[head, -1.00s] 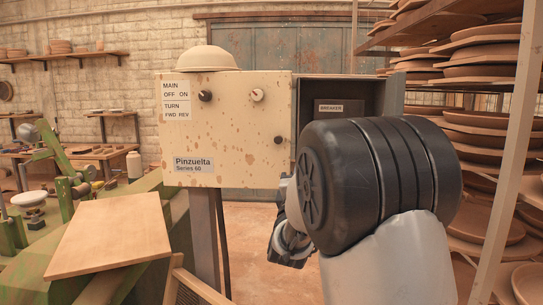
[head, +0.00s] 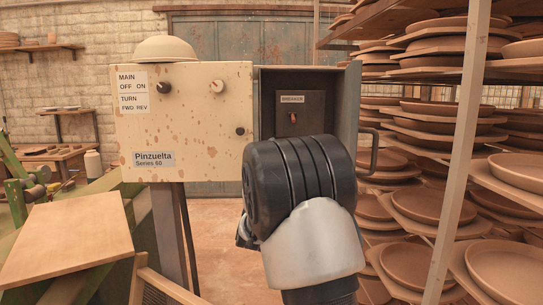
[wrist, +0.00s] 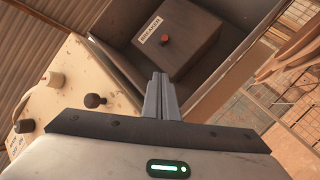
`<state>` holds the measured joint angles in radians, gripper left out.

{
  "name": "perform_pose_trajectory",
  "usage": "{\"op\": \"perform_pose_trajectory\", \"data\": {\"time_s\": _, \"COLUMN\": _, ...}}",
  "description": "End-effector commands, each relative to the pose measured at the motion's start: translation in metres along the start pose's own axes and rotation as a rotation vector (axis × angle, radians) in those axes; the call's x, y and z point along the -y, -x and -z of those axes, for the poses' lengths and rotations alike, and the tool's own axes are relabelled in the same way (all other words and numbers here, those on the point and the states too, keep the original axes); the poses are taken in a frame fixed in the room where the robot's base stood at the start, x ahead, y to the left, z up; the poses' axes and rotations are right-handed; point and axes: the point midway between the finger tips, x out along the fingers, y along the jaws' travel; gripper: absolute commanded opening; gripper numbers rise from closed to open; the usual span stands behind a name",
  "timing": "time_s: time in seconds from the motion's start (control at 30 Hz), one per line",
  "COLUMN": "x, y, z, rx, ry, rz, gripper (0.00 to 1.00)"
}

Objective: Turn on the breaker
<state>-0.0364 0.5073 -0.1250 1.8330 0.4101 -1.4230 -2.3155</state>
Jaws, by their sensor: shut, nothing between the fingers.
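The breaker (head: 293,118) is a small orange-red toggle on a dark panel under a "BREAKER" label, inside an open grey box at the right of the control cabinet. It also shows in the wrist view (wrist: 165,40), a little beyond my fingertips. My gripper (wrist: 161,78) is shut and empty in the wrist view, its fingers pointing toward the breaker panel and apart from the toggle. In the head view my black wrist joint and white arm link stand below the box, and the fingers are hidden or hard to make out.
The beige cabinet (head: 185,120) left of the box carries a black knob (head: 164,88), a pale knob (head: 217,86) and a small dark knob (head: 240,131). The box's open door (head: 346,112) stands at its right. Shelves of clay plates (head: 440,126) fill the right side.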

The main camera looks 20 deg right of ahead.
Motion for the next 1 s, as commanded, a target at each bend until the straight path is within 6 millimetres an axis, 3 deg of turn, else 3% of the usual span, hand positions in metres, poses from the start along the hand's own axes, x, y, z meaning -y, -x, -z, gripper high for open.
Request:
{"op": "perform_pose_trajectory", "data": {"time_s": 0.23, "x": -0.001, "y": -0.052, "z": -0.004, "rx": 0.004, "ry": 0.001, "rz": -0.001, "gripper": 0.00}}
{"op": "perform_pose_trajectory", "data": {"time_s": 0.33, "x": 0.000, "y": -0.053, "z": -0.022, "rx": 0.004, "ry": 0.002, "rz": 0.001, "gripper": 0.00}}
{"op": "perform_pose_trajectory", "data": {"time_s": 0.5, "x": 0.000, "y": -0.056, "z": -0.036, "rx": 0.002, "ry": 0.000, "rz": 0.000, "gripper": 0.00}}
{"op": "perform_pose_trajectory", "data": {"time_s": 1.0, "x": 0.000, "y": -0.057, "z": -0.040, "rx": -0.001, "ry": 0.000, "rz": 0.002, "gripper": 0.00}}
